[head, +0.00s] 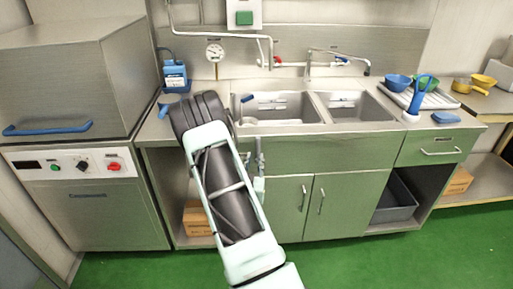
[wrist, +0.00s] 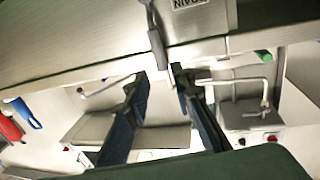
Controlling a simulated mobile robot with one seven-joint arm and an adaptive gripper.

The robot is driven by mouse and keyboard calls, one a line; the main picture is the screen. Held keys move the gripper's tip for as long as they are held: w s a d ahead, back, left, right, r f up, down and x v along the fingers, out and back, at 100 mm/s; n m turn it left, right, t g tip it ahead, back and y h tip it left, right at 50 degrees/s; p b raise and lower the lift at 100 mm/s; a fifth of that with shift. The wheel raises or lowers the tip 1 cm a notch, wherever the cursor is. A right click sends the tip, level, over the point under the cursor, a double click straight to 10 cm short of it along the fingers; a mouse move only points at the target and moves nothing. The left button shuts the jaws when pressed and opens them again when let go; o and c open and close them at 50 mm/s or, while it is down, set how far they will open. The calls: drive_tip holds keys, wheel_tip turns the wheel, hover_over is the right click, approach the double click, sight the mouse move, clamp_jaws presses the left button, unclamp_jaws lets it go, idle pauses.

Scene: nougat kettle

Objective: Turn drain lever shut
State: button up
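The drain lever (wrist: 156,42) is a thin grey handle in the wrist view, beside a plate with a partly cut-off label that reads "DRAIN" (wrist: 188,4). My gripper (wrist: 160,72) is open, with its two dark fingers apart. The end of the lever appears in the gap between the fingertips; I cannot tell whether it is between them or just beyond. No finger clearly touches it. In the head view my arm covers most of the gripper and the area around the lever at the sink cabinet's left front.
The sink counter (head: 360,127) has two basins (head: 275,107). Cabinet doors (head: 325,205) are shut below. A steel machine (head: 90,200) with a control panel stands at left. A blue bottle (head: 175,74) and bowls (head: 398,82) sit on the counter. The green floor (head: 420,255) in front is clear.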

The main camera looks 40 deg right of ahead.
sight(258, 144)
drive_tip(key=x, duration=0.8)
drive_tip(key=shift+w+d+p, duration=0.15)
drive_tip(key=shift+d+p, duration=0.05)
drive_tip(key=shift+p, duration=0.1)
clamp_jaws()
